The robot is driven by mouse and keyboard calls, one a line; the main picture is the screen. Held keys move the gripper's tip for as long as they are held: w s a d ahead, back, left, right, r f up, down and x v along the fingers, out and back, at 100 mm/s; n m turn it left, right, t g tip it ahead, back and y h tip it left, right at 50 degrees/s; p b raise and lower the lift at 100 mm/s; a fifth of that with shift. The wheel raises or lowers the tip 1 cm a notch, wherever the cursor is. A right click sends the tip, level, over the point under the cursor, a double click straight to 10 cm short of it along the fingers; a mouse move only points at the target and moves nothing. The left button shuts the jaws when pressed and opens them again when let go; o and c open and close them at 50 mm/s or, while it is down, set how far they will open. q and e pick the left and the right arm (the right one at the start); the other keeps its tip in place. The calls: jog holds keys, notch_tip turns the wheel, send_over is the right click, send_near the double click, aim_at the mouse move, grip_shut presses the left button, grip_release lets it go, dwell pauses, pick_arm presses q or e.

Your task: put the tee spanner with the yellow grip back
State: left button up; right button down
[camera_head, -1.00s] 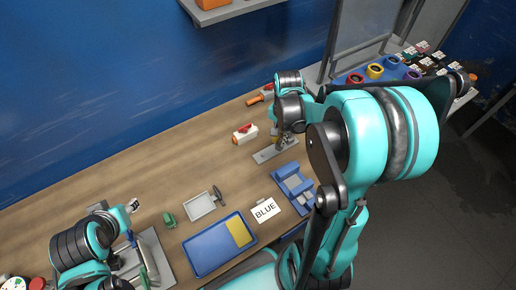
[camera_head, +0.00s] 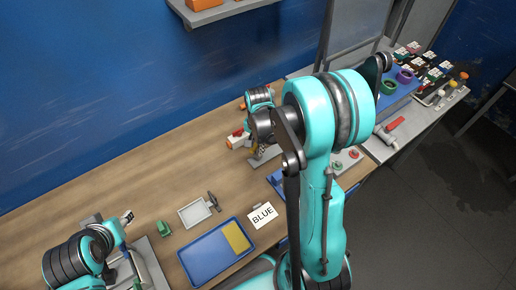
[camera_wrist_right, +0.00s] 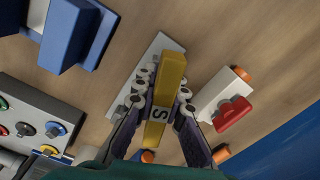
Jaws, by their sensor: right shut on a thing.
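My right gripper (camera_wrist_right: 158,112) is shut on this grip (camera_wrist_right: 172,70). The spanner's shaft is hidden below the grip. A grey plate (camera_wrist_right: 133,82) lies on the bench beneath it; whether the spanner touches it I cannot tell. In the head view, my right gripper is mostly behind my own arm. My left gripper (camera_head: 127,216) is over the bench at left, its jaws too small to judge.
A white block with a red lever (camera_wrist_right: 222,98) stands close beside the gripper. A blue fixture (camera_wrist_right: 75,35) and a button box (camera_wrist_right: 35,125) are on the other side. A blue tray (camera_head: 190,263), a white tray (camera_head: 194,214) and a "BLUE" card (camera_head: 262,216) lie nearer.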

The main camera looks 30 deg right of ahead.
jog(key=shift+f, duration=0.2)
jog(key=c, duration=1.6)
grip_release()
jog(key=shift+r, duration=0.1)
